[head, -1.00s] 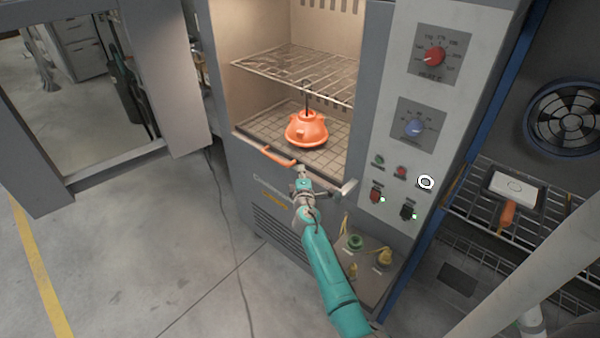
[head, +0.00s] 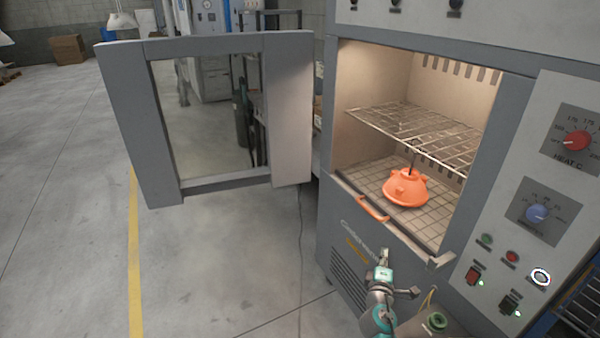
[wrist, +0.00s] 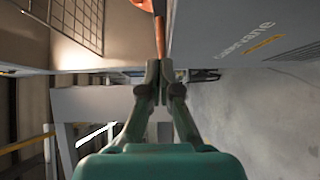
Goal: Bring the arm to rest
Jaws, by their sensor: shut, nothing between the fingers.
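My gripper (head: 385,256) is in front of the oven's lower front panel in the head view, below the opening. In the wrist view its two fingers (wrist: 159,68) are together with nothing between them. An orange hood (head: 405,188) with a dark stem on top sits on the lower rack inside the oven. An orange bar-shaped piece (head: 373,209) lies at the opening's front edge, above and left of my gripper. In the wrist view an orange piece (wrist: 160,36) shows just beyond the fingertips; I cannot tell whether they touch it.
The oven door (head: 225,188) stands wide open at the left. A wire shelf (head: 415,135) crosses the oven above the hood. The control panel (head: 540,190) with knobs is at the right. Open concrete floor (head: 70,230) lies to the left.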

